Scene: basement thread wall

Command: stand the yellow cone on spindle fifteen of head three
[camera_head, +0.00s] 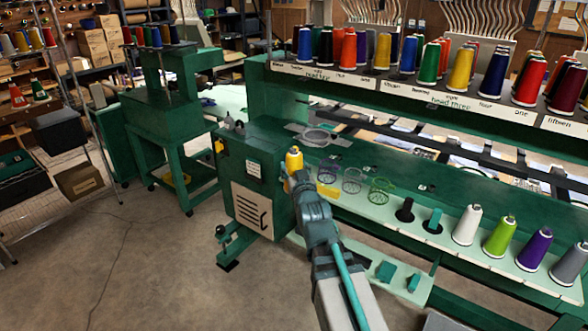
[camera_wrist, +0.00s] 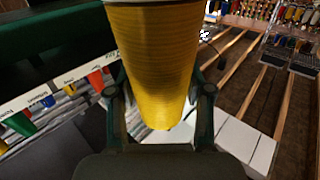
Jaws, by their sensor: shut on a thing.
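The yellow cone (camera_head: 294,160) is held upright-looking at the tip of my gripper (camera_head: 296,178), in front of the green machine in the head view. In the wrist view the yellow cone (camera_wrist: 155,65) fills the space between my two fingers, which are shut on it. The head three label (camera_head: 449,103) is on the white strip of the upper rack, with a "fifteen" mark (camera_head: 391,87) at its left end. Cones crowd above that mark, and I cannot tell whether its spindle is free. My gripper is left of and below the rack, well apart from it.
White, green, purple and grey cones (camera_head: 537,248) stand on the lower shelf at right. A dark piece (camera_head: 404,212) and a teal piece (camera_head: 433,220) stand left of them. Hoop-like rings (camera_head: 352,180) lie near my gripper. Open floor (camera_head: 120,260) lies at left.

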